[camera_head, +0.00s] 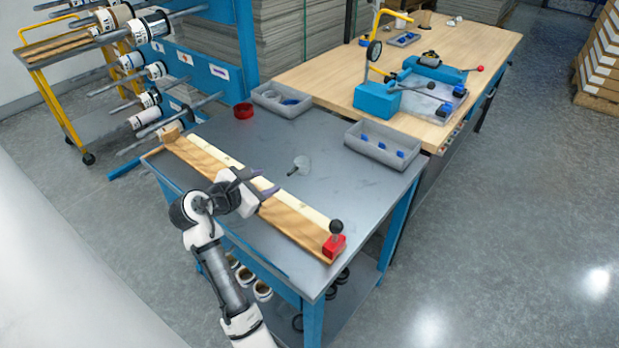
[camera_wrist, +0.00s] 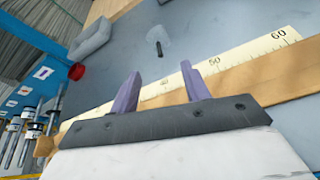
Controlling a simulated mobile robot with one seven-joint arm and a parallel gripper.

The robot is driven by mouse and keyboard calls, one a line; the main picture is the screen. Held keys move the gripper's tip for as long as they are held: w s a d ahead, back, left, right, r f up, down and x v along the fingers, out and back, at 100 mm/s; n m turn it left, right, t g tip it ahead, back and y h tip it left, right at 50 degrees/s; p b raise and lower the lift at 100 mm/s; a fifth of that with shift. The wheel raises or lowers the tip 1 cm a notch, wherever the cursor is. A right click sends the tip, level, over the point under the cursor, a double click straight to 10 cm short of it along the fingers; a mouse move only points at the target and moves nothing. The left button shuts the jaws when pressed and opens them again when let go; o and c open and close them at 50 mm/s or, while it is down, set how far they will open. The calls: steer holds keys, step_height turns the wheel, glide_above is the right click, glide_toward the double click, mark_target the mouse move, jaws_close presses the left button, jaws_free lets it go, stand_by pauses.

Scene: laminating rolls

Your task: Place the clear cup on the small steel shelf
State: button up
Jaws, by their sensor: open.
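A small clear, see-through piece with a darker grey part (camera_head: 301,164) lies on the grey worktable, beyond the wooden ruler strip; I take it for the clear cup, but its shape is hard to make out. It also shows in the wrist view (camera_wrist: 157,38), ahead of the fingers. My gripper (camera_head: 258,181) is open and empty above the ruler strip, apart from the cup; its two purple-grey fingers show in the wrist view (camera_wrist: 161,71). I cannot single out a small steel shelf for certain; a grey lower shelf (camera_head: 345,310) shows under the worktable.
The wooden ruler strip (camera_head: 210,160) crosses the worktable (camera_head: 350,192), with a red block and black knob (camera_head: 335,243) at its near end. Grey trays (camera_head: 385,148) (camera_head: 282,100) and a red round dish (camera_head: 243,110) stand along the far side. The right of the tabletop is clear.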

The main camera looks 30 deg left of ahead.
mark_target(290, 173)
steer(key=shift+s+f+n, duration=0.3)
steer(key=shift+f+n, duration=0.15)
steer(key=shift+n, duration=0.05)
steer(key=shift+w+f, duration=0.1)
steer(key=shift+f, duration=0.05)
steer(key=p+x, duration=0.1)
steer(key=x, duration=0.7)
steer(key=shift+a, duration=0.1)
steer(key=shift+w+p, duration=0.4)
steer(key=shift+w, duration=0.2)
steer(key=p+x, duration=0.1)
steer(key=x, duration=0.3)
steer(key=shift+w+a, duration=0.2)
steer(key=shift+c, duration=0.2)
steer(key=c, duration=1)
